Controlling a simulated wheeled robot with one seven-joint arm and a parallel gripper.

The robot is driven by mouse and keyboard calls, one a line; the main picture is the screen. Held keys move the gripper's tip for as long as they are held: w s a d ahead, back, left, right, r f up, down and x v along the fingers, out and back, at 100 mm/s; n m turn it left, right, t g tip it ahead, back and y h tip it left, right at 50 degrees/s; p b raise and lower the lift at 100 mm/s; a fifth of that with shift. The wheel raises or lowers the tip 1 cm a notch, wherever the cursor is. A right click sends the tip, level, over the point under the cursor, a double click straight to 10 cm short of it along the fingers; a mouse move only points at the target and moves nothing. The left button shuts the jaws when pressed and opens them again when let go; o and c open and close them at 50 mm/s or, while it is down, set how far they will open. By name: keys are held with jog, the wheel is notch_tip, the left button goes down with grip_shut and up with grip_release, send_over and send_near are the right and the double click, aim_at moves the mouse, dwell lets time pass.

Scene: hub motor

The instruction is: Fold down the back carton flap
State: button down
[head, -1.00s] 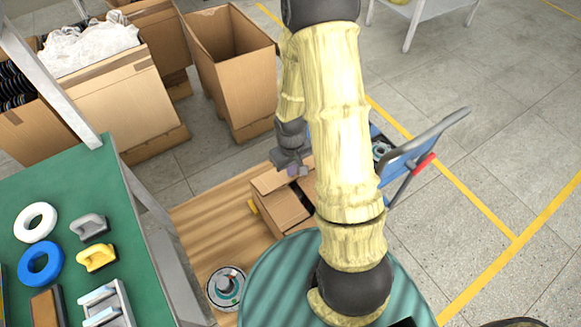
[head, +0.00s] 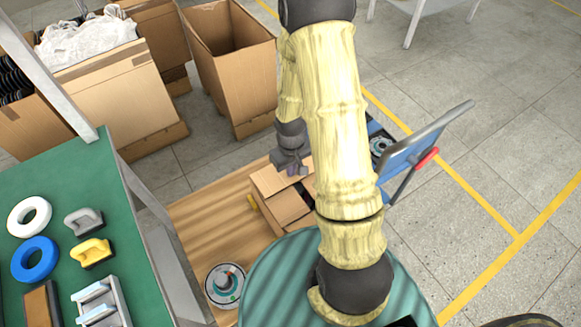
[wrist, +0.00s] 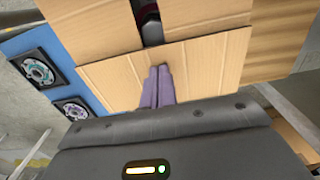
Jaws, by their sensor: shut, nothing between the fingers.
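The open brown cardboard carton (head: 287,208) stands on the wooden surface beside my arm, which hides its right part. In the wrist view, its back flap (wrist: 213,72) lies across the near side of the opening. Two other flaps, a left one (wrist: 90,25) and a right one (wrist: 205,12), flank a narrow dark gap with something inside (wrist: 151,22). My gripper (head: 291,168) is above the carton's far edge. In the wrist view, its purple fingers (wrist: 160,75) are together, with nothing between them, over the back flap. Whether they touch it is hard to tell.
The blue cart (head: 408,150) with a grey handle is right of my arm. A green table (head: 60,190) with rings and tools stands left. A tall open box (head: 235,85) stands behind. A round reel (head: 225,285) lies on the wooden surface (head: 205,225).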

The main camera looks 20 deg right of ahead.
jog(key=shift+f, duration=0.25)
jog(key=shift+r, duration=0.1)
notch_tip(320, 180, up, 9)
jog(key=p, duration=0.7)
jog(key=shift+p, duration=0.4)
dwell(0.3)
